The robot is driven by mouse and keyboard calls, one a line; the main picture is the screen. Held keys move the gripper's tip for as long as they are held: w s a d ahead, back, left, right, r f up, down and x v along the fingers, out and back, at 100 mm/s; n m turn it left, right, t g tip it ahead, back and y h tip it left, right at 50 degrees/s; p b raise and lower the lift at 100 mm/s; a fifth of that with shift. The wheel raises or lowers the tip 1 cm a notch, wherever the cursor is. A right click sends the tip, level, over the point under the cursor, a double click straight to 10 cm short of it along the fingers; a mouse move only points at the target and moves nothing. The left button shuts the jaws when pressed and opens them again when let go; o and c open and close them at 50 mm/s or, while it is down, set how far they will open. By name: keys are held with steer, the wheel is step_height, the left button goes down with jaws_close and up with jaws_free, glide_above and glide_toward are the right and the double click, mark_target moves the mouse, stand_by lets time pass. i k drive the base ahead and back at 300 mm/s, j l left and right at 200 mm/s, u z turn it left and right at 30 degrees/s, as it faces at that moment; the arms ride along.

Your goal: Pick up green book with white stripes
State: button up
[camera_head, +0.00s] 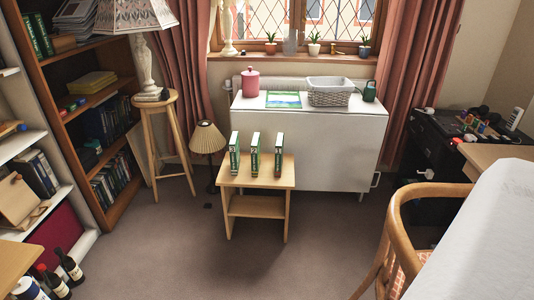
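Three green books with white markings stand upright and apart in a row on a small wooden side table (228,179). They are the left book (234,153), the middle book (255,153) and the right book (279,155). More green books (38,35) stand on the upper shelf of the brown bookcase at far left. My gripper is not in view.
A white cabinet (330,160) stands behind the side table. A wooden stool with a lamp (160,100) is to the left, a wooden chair (400,215) at front right. Bottles (68,265) stand at lower left. The carpet (200,255) before the table is clear.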

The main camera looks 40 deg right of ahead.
mark_target(234, 145)
steer(key=i+j+z, duration=0.3)
steer(key=i, duration=0.15)
steer(key=i+l+z, duration=0.1)
steer(key=i+z, duration=0.25)
steer(key=i, duration=0.15)
steer(key=i+z, duration=0.3)
steer(key=i, duration=0.15)
steer(key=i+l+u, duration=0.25)
steer(key=u, duration=0.25)
steer(key=i+l+u, duration=0.3)
steer(key=u, duration=0.15)
steer(key=i+l+u, duration=0.15)
steer(key=l+u, duration=0.35)
steer(key=z, duration=1.5)
steer(key=k+j+z, duration=0.25)
steer(key=i+j, duration=0.05)
steer(key=i, duration=0.05)
